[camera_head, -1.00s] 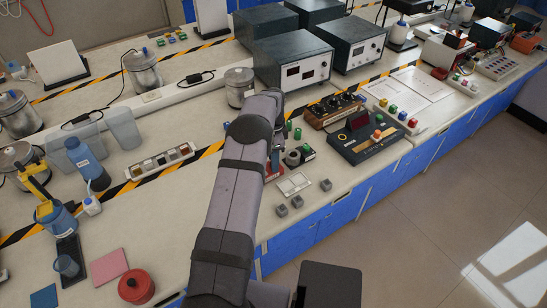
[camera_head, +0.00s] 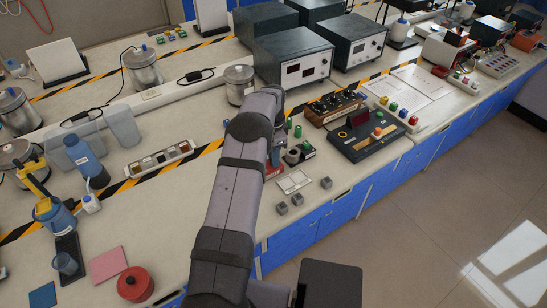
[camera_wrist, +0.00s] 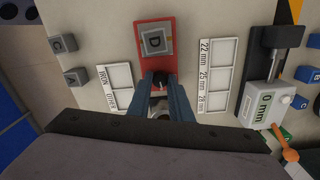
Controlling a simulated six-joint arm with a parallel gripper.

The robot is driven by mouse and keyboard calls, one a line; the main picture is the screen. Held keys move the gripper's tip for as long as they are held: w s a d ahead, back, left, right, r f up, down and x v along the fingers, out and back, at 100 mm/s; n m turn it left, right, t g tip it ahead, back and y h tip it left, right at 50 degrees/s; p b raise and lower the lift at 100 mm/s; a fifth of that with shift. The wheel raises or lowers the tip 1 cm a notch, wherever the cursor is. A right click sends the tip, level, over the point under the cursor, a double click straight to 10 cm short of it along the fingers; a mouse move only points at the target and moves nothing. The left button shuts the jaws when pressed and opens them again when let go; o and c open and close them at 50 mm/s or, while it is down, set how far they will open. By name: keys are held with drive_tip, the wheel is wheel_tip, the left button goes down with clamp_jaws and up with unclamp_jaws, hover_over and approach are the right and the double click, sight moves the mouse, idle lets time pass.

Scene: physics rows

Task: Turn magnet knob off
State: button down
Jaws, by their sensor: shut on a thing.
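In the wrist view a red magnet base (camera_wrist: 143,30) carries a grey block marked D (camera_wrist: 154,40) on its upper part. A small dark magnet knob (camera_wrist: 160,80) with a light mark sits at its lower end. My gripper (camera_wrist: 160,86) has one blue-grey finger on each side of the knob and is shut on it. The lower part of the knob and what lies under the fingers is hidden. In the head view my arm covers the gripper and the knob.
A white tray labelled IRON and OTHER (camera_wrist: 117,75) lies left of the base. A tray labelled 22, 25 and 28 mm (camera_wrist: 221,62) lies right. A gauge reading 0 mm (camera_wrist: 264,104) stands further right. Grey blocks A (camera_wrist: 76,76) and C (camera_wrist: 63,43) lie at left.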

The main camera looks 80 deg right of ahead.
drive_tip(key=n+b, duration=0.1)
drive_tip(key=n, duration=0.3)
drive_tip(key=n+b, duration=0.1)
drive_tip(key=n, duration=0.7)
drive_tip(key=shift+n, duration=2.1)
drive_tip(key=c, duration=1.6)
unclamp_jaws()
drive_tip(key=shift+r+b, duration=1.2)
drive_tip(key=shift+r, duration=2.5)
